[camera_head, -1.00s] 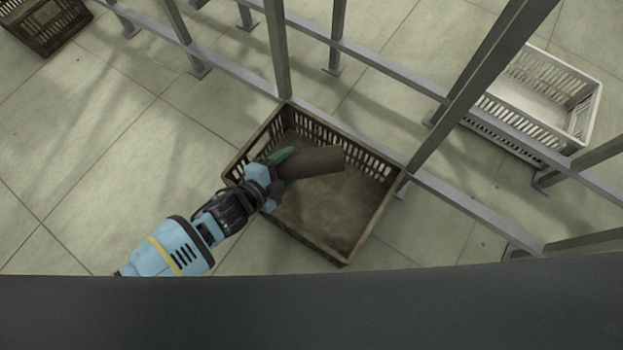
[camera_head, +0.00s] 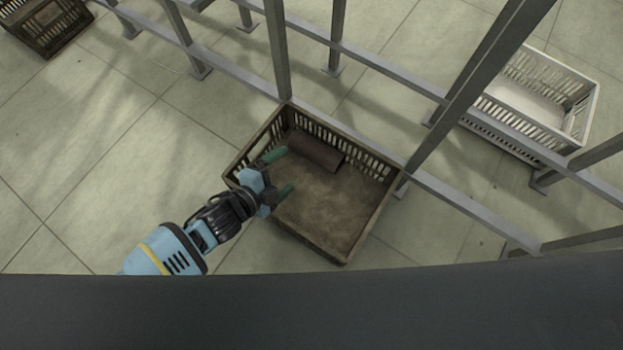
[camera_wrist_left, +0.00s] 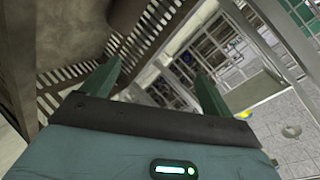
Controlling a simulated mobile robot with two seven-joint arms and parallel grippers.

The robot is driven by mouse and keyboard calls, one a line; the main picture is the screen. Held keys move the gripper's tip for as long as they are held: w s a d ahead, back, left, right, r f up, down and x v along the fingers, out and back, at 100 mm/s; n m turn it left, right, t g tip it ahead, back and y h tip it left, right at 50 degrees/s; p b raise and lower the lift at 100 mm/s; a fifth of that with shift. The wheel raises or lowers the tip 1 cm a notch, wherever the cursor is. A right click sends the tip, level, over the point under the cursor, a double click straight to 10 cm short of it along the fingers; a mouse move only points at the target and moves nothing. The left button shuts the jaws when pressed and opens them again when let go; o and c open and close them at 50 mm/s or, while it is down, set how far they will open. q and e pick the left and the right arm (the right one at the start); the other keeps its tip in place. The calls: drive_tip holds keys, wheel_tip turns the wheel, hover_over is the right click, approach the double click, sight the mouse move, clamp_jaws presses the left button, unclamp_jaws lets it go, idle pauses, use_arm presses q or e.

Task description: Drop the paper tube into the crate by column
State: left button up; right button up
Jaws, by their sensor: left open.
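The brown paper tube (camera_head: 316,152) lies inside the brown crate (camera_head: 342,257), along its far wall, in the head view. The crate stands on the floor beside a metal column (camera_head: 277,50). My left gripper (camera_head: 280,172) is open and empty, with its green fingers spread over the crate's left part, apart from the tube. In the left wrist view the open fingers (camera_wrist_left: 158,88) show with nothing between them. A brown rounded shape, probably the tube (camera_wrist_left: 60,25), shows at the upper left there. My right gripper is in neither view.
Grey metal rails (camera_head: 375,65) and posts run behind the crate. A white crate (camera_head: 480,125) stands beyond them at the right, and another dark crate (camera_head: 45,28) at the top left. The tiled floor left of the brown crate is clear.

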use_arm(q)
drive_tip(key=p+v, duration=0.2)
drive_tip(key=v, duration=0.3)
drive_tip(key=shift+s+a+r, duration=0.15)
drive_tip(key=shift+s+a, duration=0.05)
drive_tip(key=shift+s, duration=0.05)
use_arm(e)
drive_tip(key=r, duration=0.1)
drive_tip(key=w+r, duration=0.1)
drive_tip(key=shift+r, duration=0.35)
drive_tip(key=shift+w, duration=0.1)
